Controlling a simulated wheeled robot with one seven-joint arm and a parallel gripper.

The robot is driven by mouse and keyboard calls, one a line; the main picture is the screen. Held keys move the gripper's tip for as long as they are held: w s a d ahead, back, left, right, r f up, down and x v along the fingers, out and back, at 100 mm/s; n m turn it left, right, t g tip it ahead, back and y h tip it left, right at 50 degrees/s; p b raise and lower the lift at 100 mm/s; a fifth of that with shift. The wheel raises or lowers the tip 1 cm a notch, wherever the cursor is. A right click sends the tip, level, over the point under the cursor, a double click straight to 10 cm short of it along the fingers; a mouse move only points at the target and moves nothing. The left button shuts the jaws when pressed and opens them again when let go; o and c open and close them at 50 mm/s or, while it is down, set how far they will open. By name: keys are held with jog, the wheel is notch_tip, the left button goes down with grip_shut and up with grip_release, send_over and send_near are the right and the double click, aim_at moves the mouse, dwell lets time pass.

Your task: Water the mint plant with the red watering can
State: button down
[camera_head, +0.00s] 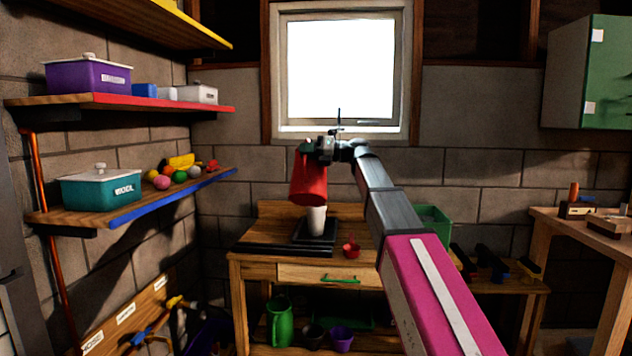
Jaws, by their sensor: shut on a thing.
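The red watering can (308,180) hangs in the air above the wooden bench, slightly tilted. My gripper (324,149) is shut on it near its top; the fingers are small and partly hidden. A white pot (317,220) stands on a black tray (307,241) on the bench, just below the can in the picture. The can hides the pot's upper part, and I cannot tell whether they touch. A small patch of green shows at the can's top; I cannot tell if it is mint leaves. No mint plant is clearly visible, nor any water.
A small red scoop-like thing (351,248) lies on the bench (375,266), right of the tray. Below are a green watering can (279,322) and a purple pot (341,338). A green crate (432,222) stands behind my arm. Wall shelves (140,205) jut out at left.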

aim_at(307, 174)
jog(key=shift+w+r, duration=0.1)
jog(key=shift+r, duration=0.1)
jog(key=shift+w+r+m, duration=0.25)
jog(key=shift+w+r, duration=0.05)
jog(key=shift+r, duration=0.25)
jog(key=shift+w+r+m, duration=0.25)
jog(key=shift+r, duration=0.3)
dwell(0.7)
jog(key=shift+w+r+m, duration=0.25)
jog(key=shift+w+r, duration=0.1)
jog(key=shift+r, duration=0.3)
jog(key=shift+w+r+m, duration=0.25)
jog(key=shift+w+r, duration=0.1)
jog(key=shift+r, duration=0.25)
jog(key=shift+s+f+n, duration=0.85)
jog(key=shift+f+n, duration=0.1)
jog(key=shift+f, duration=1.15)
jog(key=shift+s+f+n, duration=0.8)
jog(key=shift+f+n, duration=0.1)
jog(key=shift+f, duration=1.2)
jog(key=shift+s+f+n, duration=0.85)
jog(key=shift+f+n, duration=0.1)
jog(key=shift+f, duration=1.15)
jog(key=shift+r, duration=0.1)
